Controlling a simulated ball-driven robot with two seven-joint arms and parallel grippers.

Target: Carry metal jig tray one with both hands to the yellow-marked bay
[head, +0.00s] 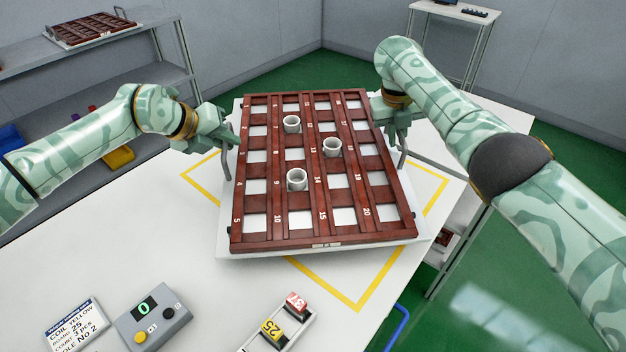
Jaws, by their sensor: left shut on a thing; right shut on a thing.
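The jig tray (325,239) is a reddish-brown grid frame with numbered cells over a pale plate. Three white-grey cups (297,180) stand in its cells. My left gripper (228,150) is shut on the tray's left side handle. My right gripper (398,140) is shut on the right side handle. The tray lies over the yellow-marked bay (358,305), a yellow outline on the white table. Outline parts show to the left, right and front; the rest is hidden under the tray. I cannot tell whether the tray touches the table.
A grey box with buttons and a green 0 (151,314), a printed card (75,325) and a holder with red and yellow number blocks (277,328) are at the table front. A shelf (60,50) at back left holds another brown tray (93,29).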

